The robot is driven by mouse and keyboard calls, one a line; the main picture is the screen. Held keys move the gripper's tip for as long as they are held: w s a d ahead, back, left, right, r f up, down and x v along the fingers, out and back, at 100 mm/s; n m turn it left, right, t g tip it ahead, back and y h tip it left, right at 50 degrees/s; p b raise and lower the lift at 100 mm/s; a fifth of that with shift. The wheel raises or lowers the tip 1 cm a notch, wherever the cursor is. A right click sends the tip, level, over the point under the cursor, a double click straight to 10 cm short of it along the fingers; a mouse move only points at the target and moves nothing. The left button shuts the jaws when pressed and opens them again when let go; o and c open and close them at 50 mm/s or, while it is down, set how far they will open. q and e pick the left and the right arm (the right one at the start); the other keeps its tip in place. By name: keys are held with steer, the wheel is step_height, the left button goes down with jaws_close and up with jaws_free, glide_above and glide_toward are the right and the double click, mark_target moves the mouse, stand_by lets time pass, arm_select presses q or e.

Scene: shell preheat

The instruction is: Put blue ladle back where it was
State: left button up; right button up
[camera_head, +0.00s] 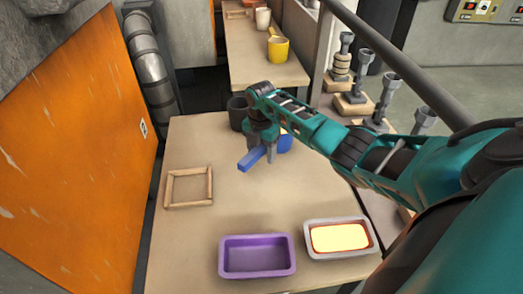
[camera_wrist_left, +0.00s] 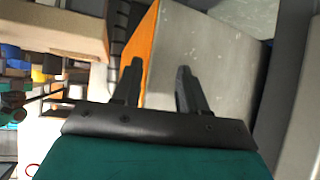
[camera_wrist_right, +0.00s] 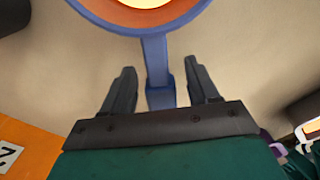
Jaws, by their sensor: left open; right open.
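The blue ladle lies on the near table, its bowl (camera_head: 286,142) partly behind my right arm and its flat handle (camera_head: 250,160) pointing toward the front left. In the right wrist view the bowl (camera_wrist_right: 195,12) has an orange inside with a bright yellow middle. My right gripper (camera_head: 262,159) is over the handle. Its fingers are open, with the handle (camera_wrist_right: 155,60) between them and visible gaps on both sides. My left gripper (camera_wrist_left: 157,72) is open and empty in its wrist view, away from the table. It does not show in the head view.
A wooden square frame (camera_head: 188,204) lies at the table's left. A purple mold (camera_head: 257,240) and a grey mold (camera_head: 365,228) with glowing yellow filling stand at the front. A dark pot (camera_head: 237,112) is behind my right gripper. The table's middle is clear.

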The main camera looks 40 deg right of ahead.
steer(key=shift+r, duration=0.1)
steer(key=shift+r, duration=0.35)
arm_select(q)
steer(key=p, duration=0.1)
steer(key=a+r+p, duration=0.1)
steer(key=p, duration=0.1)
steer(key=shift+s+a, duration=0.1)
steer(key=shift+s, duration=0.2)
arm_select(e)
step_height(320, 180, up, 11)
steer(key=shift+r, duration=0.2)
arm_select(q)
steer(key=shift+s+a+y, duration=0.1)
steer(key=shift+a+y, duration=0.05)
steer(key=shift+y, duration=0.15)
arm_select(e)
steer(key=shift+a, duration=0.2)
